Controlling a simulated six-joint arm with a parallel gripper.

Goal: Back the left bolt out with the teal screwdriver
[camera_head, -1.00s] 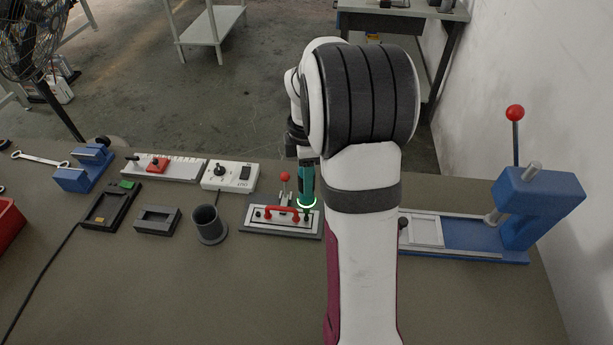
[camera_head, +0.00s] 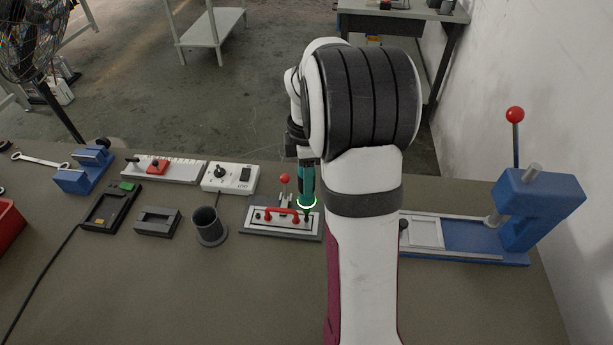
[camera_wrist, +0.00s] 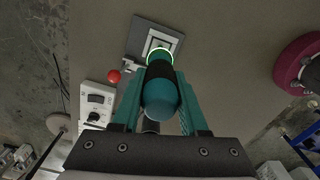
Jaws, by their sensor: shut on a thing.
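The teal screwdriver (camera_head: 307,182) stands roughly upright over the right part of the grey plate fixture (camera_head: 247,231). A green ring glows near its lower end. In the wrist view the screwdriver (camera_wrist: 160,98) points away from me toward the fixture (camera_wrist: 141,38). My gripper (camera_wrist: 160,82) is shut on the screwdriver, with a teal finger on each side. The fixture carries a red handle (camera_head: 282,212) and a small dark bolt head (camera_head: 258,215) near its left end. The screwdriver's tip is hidden, so I cannot tell whether it touches a bolt.
A red-knobbed lever (camera_head: 285,179) stands behind the fixture. A dark cup (camera_head: 209,226) is to its left, with a white switch box (camera_head: 230,177) behind the cup. A blue press (camera_head: 540,210) stands at the right. The front of the table is clear.

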